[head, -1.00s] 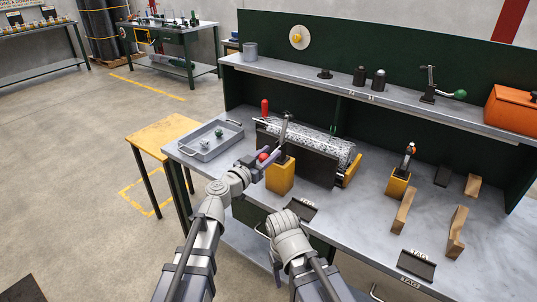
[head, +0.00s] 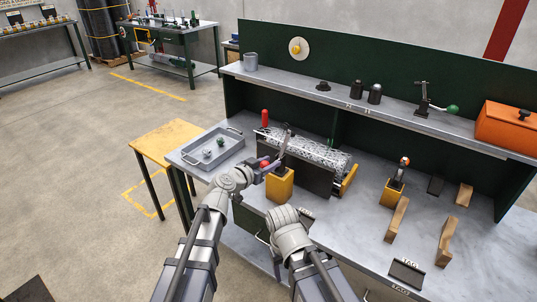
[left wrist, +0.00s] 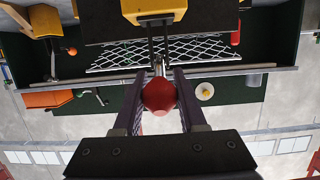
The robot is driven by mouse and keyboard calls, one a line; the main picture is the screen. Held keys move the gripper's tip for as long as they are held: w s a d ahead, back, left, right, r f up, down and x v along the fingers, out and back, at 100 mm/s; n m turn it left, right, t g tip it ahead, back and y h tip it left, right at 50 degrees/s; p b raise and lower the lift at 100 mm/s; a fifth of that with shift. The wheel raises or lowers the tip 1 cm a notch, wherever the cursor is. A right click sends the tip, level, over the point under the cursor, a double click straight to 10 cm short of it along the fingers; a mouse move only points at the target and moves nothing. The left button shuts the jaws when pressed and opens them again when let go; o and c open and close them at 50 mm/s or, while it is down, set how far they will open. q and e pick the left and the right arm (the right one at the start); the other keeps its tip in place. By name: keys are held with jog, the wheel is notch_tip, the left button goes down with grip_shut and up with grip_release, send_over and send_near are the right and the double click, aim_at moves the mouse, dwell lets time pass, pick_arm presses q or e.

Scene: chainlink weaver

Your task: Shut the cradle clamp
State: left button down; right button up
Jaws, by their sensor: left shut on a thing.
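The cradle clamp at the near side of the cradle has a yellow block (head: 280,188), a steel arm (head: 285,144) standing steeply up and a red ball knob (head: 265,163). My left gripper (head: 264,170) is shut on this knob, to the left of the block. In the left wrist view, the red knob (left wrist: 159,96) sits between the two fingers (left wrist: 158,100). The cradle (head: 312,178) is a dark panelled trough with silver chainlink mesh (head: 315,150) along its top. My right arm shows low in the middle of the head view, but its gripper is not visible.
A second clamp on a yellow block (head: 392,194) stands to the right, near wooden pieces (head: 397,219). A grey tray (head: 213,148) with small parts lies at the bench's left end. A shelf (head: 330,96) runs behind.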

aim_at(280, 155)
pick_arm(q)
jog(key=w+r+g+y+p, duration=0.1)
jog(key=g+p, duration=0.1)
jog(key=p, duration=0.3)
jog(key=w+d+r+g+y+p, duration=0.1)
jog(key=r+g+y+p, duration=0.1)
jog(key=p, duration=0.2)
jog(key=d+r+g+y+p, duration=0.1)
jog(key=g+p, duration=0.1)
jog(key=p, duration=0.3)
jog(key=shift+w+r+y+p, duration=0.25)
jog(key=shift+w+y+p, duration=0.05)
jog(key=shift+w, duration=0.1)
jog(key=shift+w+d+g+y+p, duration=0.3)
jog(key=shift+g+y+p, duration=0.15)
jog(key=shift+g+p, duration=0.3)
jog(key=shift+w+d+g+y+p, duration=0.2)
jog(key=shift+g+y+p, duration=0.25)
jog(key=shift+g+p, duration=0.3)
jog(key=c, duration=0.5)
grip_release()
jog(key=shift+a, duration=0.1)
jog(key=p+v, duration=0.7)
jog(key=shift+r, duration=0.4)
